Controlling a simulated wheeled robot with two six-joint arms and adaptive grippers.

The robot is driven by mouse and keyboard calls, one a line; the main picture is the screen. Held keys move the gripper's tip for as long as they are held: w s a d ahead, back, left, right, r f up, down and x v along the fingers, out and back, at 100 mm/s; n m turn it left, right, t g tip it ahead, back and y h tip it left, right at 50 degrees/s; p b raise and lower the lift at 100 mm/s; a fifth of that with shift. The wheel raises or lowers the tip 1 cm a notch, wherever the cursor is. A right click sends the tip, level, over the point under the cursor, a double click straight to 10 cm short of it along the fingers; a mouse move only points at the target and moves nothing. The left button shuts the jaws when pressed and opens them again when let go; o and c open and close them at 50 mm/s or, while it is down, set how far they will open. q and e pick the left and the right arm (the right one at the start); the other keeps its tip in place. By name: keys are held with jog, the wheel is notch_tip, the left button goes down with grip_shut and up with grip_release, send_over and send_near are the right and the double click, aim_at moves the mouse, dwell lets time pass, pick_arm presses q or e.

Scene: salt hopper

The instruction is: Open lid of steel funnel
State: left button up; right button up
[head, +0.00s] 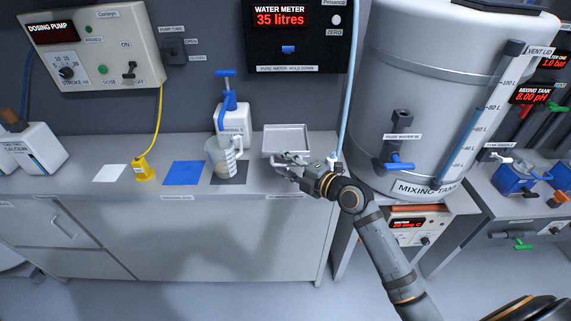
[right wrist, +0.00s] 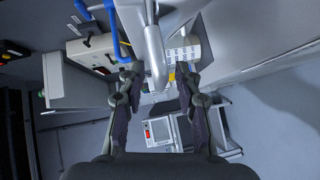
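A square, pale steel piece (head: 286,138) with a raised rim sits at the right part of the bench. It may be the funnel or its lid; I cannot tell which. My right gripper (head: 284,165) is at its near edge, over the bench, with the arm coming from the lower right. In the right wrist view the two fingers (right wrist: 157,76) are spread apart. A rounded grey metal bar (right wrist: 155,58) shows between them, with no clear contact with either finger. My left gripper is in neither view.
Left of the gripper stand a clear jug (head: 222,157) and a white container with a blue pump (head: 233,118). A blue mat (head: 184,174) and a yellow probe (head: 144,168) lie further left. The large mixing tank (head: 430,100) stands close on the right.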

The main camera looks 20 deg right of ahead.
grip_shut()
jog(key=shift+r, duration=0.1)
dwell(0.3)
